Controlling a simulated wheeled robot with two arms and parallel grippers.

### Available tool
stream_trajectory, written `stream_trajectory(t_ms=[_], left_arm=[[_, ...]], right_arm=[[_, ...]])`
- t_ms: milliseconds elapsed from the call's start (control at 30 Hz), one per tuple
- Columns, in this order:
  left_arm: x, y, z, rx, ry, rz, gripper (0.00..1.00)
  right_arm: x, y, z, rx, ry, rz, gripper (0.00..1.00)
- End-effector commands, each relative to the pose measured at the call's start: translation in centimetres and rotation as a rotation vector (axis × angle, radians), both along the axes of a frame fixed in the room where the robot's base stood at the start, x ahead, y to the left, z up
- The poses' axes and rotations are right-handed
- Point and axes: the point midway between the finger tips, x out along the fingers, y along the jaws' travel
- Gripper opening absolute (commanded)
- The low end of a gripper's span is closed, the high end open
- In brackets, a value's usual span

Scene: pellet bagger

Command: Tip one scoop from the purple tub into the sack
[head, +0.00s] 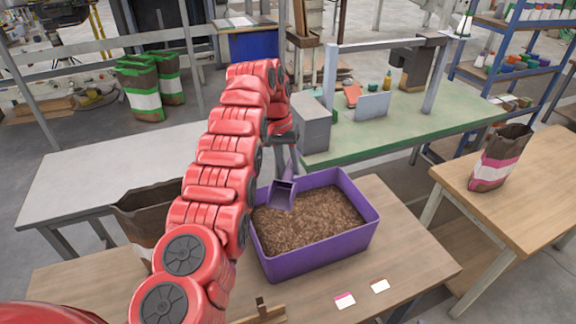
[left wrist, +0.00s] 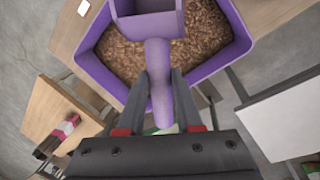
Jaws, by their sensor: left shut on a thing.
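The purple tub (head: 315,254) stands on the wooden table, filled with brown pellets (head: 310,220); it also shows in the left wrist view (left wrist: 108,82). My left gripper (head: 284,150) is shut on the handle of the purple scoop (head: 282,196), which is clear in the left wrist view (left wrist: 158,80). The scoop is at the tub's far left part, its mouth tilted down toward the pellets. I see no pellets in it; whether it touches them is unclear. An open brown sack (head: 138,210) stands left of the tub, partly hidden by my left arm. My right gripper is out of view.
A pink-and-white sack (head: 498,160) stands on the right wooden table. Green-and-white sacks (head: 142,92) stand on the floor at the back left. A green-topped bench (head: 400,135) with a grey box (head: 312,126) lies behind the tub. Two labels (head: 345,300) lie in front.

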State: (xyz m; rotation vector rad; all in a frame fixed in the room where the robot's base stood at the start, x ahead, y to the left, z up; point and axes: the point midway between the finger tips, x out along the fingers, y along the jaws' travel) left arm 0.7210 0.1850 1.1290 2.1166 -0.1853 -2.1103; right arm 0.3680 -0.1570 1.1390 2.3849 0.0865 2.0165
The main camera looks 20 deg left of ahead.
Motion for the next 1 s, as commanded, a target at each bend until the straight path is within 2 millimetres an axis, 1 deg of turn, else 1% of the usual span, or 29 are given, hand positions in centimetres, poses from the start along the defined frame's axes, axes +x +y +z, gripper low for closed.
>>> stream_trajectory(t_ms=[100, 500, 1000], left_arm=[[0.0, -0.5, 0.0, -0.005, 0.001, -0.002, 0.0], [-0.7, -0.9, -0.4, -0.007, 0.001, -0.005, 0.0], [-3.1, -1.8, -2.0, -0.004, 0.002, -0.019, 0.0]], right_arm=[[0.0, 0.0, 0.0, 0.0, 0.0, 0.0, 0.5], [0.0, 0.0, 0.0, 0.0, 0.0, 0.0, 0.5], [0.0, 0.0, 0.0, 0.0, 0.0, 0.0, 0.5]])
